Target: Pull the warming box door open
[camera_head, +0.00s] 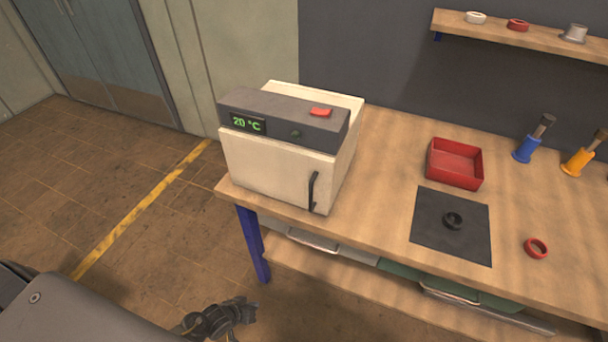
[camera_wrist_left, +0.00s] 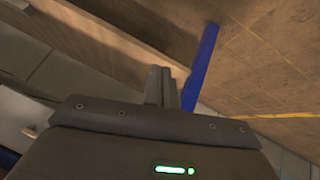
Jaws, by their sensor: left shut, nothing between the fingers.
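The warming box (camera_head: 265,172) is a cream box with a dark grey top panel, standing at the left end of the wooden workbench. Its green display reads 20 °C, and a red switch sits on the panel. The front door looks closed, with a black vertical handle (camera_head: 313,190) near its right edge. My left gripper (camera_head: 232,318) is low at the bottom of the head view, in front of the bench and well apart from the handle. In the left wrist view its fingers (camera_wrist_left: 161,88) are together and empty. My right gripper is not seen.
The workbench (camera_head: 380,185) has a blue leg (camera_head: 252,243) and a lower shelf with trays. On top are a red bin (camera_head: 455,164), a dark mat (camera_head: 440,238) with a black ring, a red ring (camera_head: 536,247) and blue and orange-handled tools. Floor to the left is clear.

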